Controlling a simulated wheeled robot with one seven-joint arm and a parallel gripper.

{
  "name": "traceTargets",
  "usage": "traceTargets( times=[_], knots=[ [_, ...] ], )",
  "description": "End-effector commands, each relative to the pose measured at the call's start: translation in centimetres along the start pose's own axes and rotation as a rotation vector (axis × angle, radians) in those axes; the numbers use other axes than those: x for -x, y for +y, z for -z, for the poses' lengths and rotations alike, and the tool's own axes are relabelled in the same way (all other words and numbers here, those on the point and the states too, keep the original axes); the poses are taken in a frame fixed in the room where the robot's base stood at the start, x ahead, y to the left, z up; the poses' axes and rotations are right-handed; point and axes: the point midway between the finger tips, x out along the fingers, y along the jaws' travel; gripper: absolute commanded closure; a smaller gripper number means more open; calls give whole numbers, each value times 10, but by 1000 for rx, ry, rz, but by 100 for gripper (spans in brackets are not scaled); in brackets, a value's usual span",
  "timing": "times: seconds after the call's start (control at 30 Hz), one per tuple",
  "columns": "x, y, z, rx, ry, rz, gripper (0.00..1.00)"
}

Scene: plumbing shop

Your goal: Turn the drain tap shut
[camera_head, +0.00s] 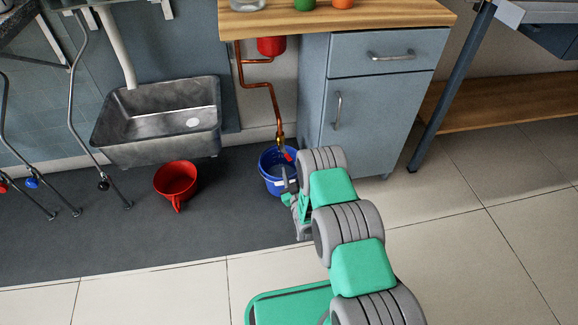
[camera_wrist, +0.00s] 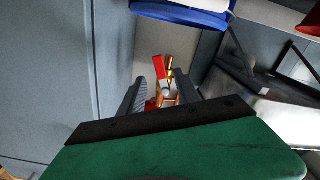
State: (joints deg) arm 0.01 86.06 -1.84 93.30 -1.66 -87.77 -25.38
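The drain tap (camera_head: 281,145) is a brass fitting at the lower end of a copper pipe (camera_head: 272,100), above a blue bucket (camera_head: 266,173). Its red lever (camera_head: 288,156) shows beside the brass. In the wrist view, the red lever (camera_wrist: 159,69) and brass spout (camera_wrist: 170,70) show in the gap between my finger ends. My gripper (camera_head: 287,178) is low beside the bucket, partly hidden by my arm. In the wrist view, its two dark fingers (camera_wrist: 160,84) stand apart, with visible space around the lever. I cannot tell whether the fingertips reach past it.
The blue bucket (camera_wrist: 190,14) also shows at the top of the wrist view. A grey cabinet (camera_head: 385,100) stands right of the pipe. Tiled floor in front is clear.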

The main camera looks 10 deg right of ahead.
Motion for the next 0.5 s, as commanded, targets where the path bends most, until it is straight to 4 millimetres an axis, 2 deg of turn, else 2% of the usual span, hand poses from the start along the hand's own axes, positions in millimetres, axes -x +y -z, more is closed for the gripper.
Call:
traceTargets(
  times=[0.2, 0.33, 0.5],
  knots=[
    [-41, -1, -4, -1, 0, 0, 61],
    [-51, 0, -3, -1, -2, 3, 61],
    [-53, 0, -1, -1, -3, 4, 61]
  ],
)
